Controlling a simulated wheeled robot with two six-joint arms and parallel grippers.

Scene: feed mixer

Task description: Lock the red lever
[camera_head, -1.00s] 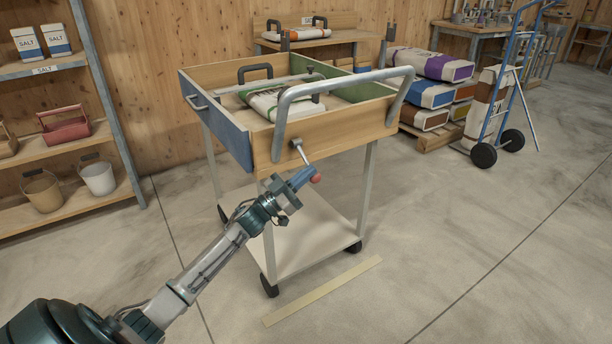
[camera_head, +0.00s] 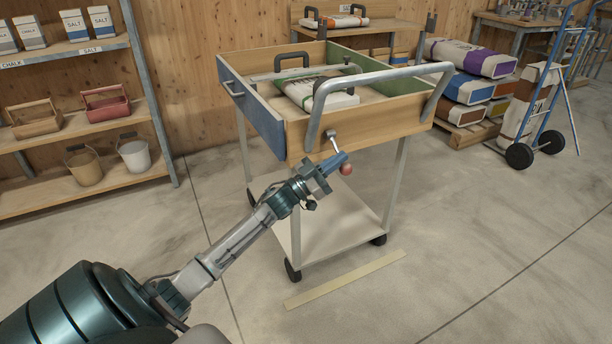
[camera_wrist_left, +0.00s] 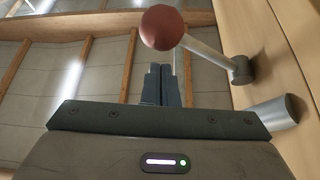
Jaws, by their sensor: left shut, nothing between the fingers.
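The red lever is a metal rod with a red ball knob (camera_head: 346,169) on the front wooden panel of the cart (camera_head: 376,132). In the head view its rod slants down to the right from its pivot. In the left wrist view the knob (camera_wrist_left: 162,27) and rod (camera_wrist_left: 203,54) show large, with the pivot at the right on the wood. My left gripper (camera_head: 344,158) is shut and empty, its blue fingertips right beside the lever and partly covering the rod. The closed fingers (camera_wrist_left: 161,84) also show just below the knob in the wrist view. I cannot tell whether they touch it. My right gripper is out of view.
The cart's grey push handle (camera_head: 385,78) arches above the lever. A white bag (camera_head: 318,94) lies in the cart tray. Shelves with buckets (camera_head: 84,166) stand at the left. A yellow floor strip (camera_head: 345,279) lies before the cart.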

